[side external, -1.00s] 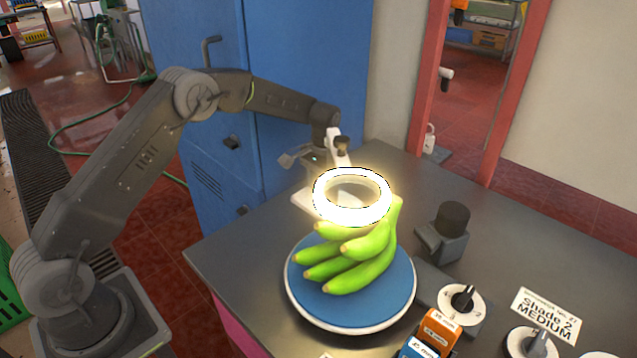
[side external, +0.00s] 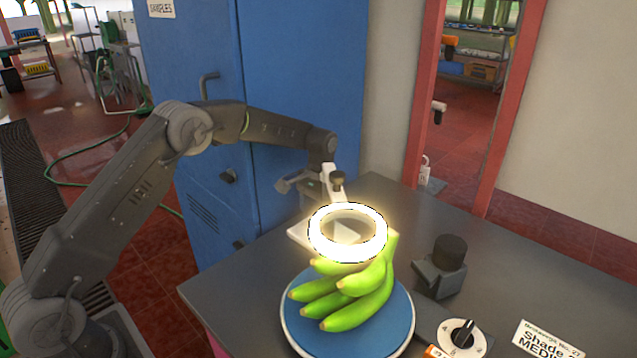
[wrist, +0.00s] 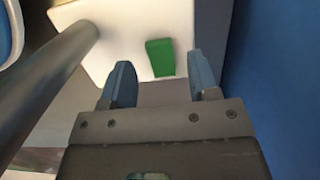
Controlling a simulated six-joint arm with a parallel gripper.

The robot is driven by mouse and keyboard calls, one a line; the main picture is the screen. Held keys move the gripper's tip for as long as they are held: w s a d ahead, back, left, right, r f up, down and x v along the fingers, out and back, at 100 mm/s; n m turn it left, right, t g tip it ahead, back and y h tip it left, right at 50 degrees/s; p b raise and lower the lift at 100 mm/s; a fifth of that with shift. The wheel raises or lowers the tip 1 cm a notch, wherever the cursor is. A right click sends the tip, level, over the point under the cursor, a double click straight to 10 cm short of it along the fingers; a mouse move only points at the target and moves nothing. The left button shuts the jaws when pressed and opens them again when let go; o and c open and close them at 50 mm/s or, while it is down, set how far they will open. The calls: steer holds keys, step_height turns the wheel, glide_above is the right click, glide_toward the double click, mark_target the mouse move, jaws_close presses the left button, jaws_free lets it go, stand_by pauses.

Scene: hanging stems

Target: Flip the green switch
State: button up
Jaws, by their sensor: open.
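The green switch (wrist: 160,57) shows in the wrist view as a small green block on a white box (wrist: 130,22). My gripper (wrist: 163,80) is open and empty, its two blue-grey fingers apart, with the switch in line with the gap between them and just beyond the tips. I cannot tell whether the fingers touch the box. In the side view the white box (side external: 300,236) is a pale base behind the glowing ring lamp (side external: 347,233). My gripper (side external: 290,184) is beside the lamp's post there, its fingers hard to make out, and the switch is hidden.
Green bananas (side external: 350,306) lie on a blue round plate (side external: 295,335) under the lamp. A dark block with a knob (side external: 442,265) and a dial (side external: 463,338) are to the right. A blue cabinet (side external: 300,60) stands close behind my arm. The grey table (side external: 235,285) is bare at left.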

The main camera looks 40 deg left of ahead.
step_height(320, 180, up, 12)
steer(key=w, duration=0.1)
steer(key=shift+w+f, duration=0.25)
steer(key=s+d+r+t, duration=0.2)
steer(key=s+r, duration=0.4)
steer(key=s, duration=0.3)
steer(key=s+d+r+t, duration=0.1)
steer(key=s+d+r, duration=0.1)
steer(key=s+r, duration=0.55)
steer(key=s+d+f+t, duration=0.1)
steer(key=s+f+t, duration=0.1)
steer(key=s, duration=0.7)
steer(key=s+d+f+t, duration=0.1)
steer(key=s+f, duration=0.3)
steer(key=s, duration=0.6)
steer(key=shift+s+d+t, duration=0.2)
steer(key=shift+s+t, duration=0.05)
steer(key=shift+t, duration=0.25)
